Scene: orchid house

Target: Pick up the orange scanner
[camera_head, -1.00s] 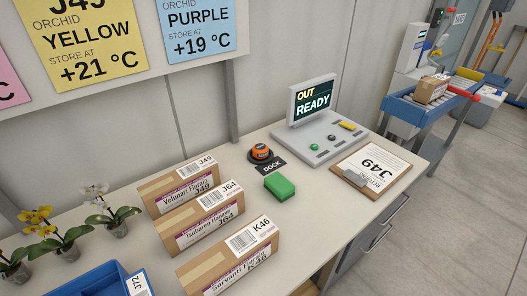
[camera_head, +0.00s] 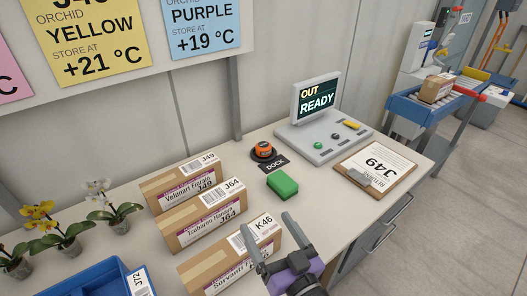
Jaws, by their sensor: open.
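The orange scanner (camera_head: 263,150) sits upright on its round black dock on the bench, behind a black label (camera_head: 275,164) reading DOCK. My gripper (camera_head: 274,240) is in the lower middle of the view, with a purple body and grey fingers. Its fingers are apart with nothing between them. It is in front of the scanner, nearer the camera, with the green block between them in the picture. The scanner is not covered by anything.
A green block (camera_head: 282,187) lies just in front of the dock. Several labelled cardboard boxes (camera_head: 205,225) stand to the left. A console (camera_head: 323,135) with a screen reading OUT READY and a clipboard (camera_head: 377,169) are to the right. Potted orchids (camera_head: 118,225) and a blue tray (camera_head: 92,284) are at left.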

